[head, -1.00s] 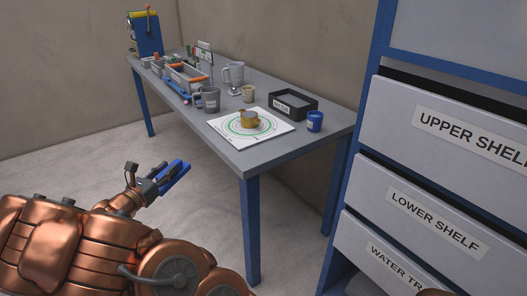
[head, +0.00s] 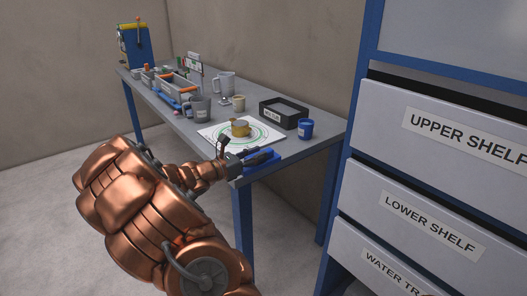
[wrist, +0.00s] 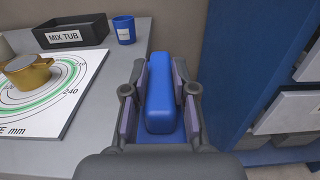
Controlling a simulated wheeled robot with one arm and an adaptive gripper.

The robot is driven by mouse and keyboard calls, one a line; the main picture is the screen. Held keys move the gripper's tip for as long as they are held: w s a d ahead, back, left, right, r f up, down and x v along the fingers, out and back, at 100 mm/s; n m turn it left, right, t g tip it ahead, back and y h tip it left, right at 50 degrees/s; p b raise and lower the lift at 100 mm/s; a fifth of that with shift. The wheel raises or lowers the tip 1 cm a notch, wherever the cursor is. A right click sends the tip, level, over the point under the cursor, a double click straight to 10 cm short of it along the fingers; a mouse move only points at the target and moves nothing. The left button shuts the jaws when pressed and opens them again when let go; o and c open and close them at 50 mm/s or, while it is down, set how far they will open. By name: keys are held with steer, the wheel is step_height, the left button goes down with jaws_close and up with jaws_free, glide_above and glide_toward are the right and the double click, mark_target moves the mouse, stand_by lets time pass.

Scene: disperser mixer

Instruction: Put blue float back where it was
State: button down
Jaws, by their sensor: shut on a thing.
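The blue float (wrist: 160,95) is a long blue bar with a broad flat base. My gripper (wrist: 162,90) is shut on it, with one finger on each side of the bar. In the head view my gripper (head: 255,158) is at the front right corner of the grey table, and part of the blue float (head: 264,162) shows under the fingers. In the wrist view the float is just right of the table edge. I cannot tell whether it touches the table.
A white ring-marked board (head: 217,134) with a brass pot (head: 240,129) lies near the float. Behind are a black MIX TUB tray (head: 284,112) and a blue cup (head: 305,129). A blue-framed cabinet with grey drawers (head: 420,205) stands close on the right. Mugs and a toolbox fill the table's far end.

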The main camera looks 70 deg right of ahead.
steer(key=w+d, duration=0.1)
steer(key=d, duration=0.3)
steer(key=w+d+f+p, duration=0.1)
steer(key=d, duration=0.4)
steer(key=w+d+p, duration=0.1)
steer(key=d, duration=0.3)
steer(key=shift+w+d+f, duration=0.2)
steer(key=shift+w, duration=0.1)
steer(key=shift+f, duration=1.75)
steer(key=shift+f, duration=0.1)
steer(key=c, duration=0.9)
jaws_free()
steer(key=shift+c, duration=0.2)
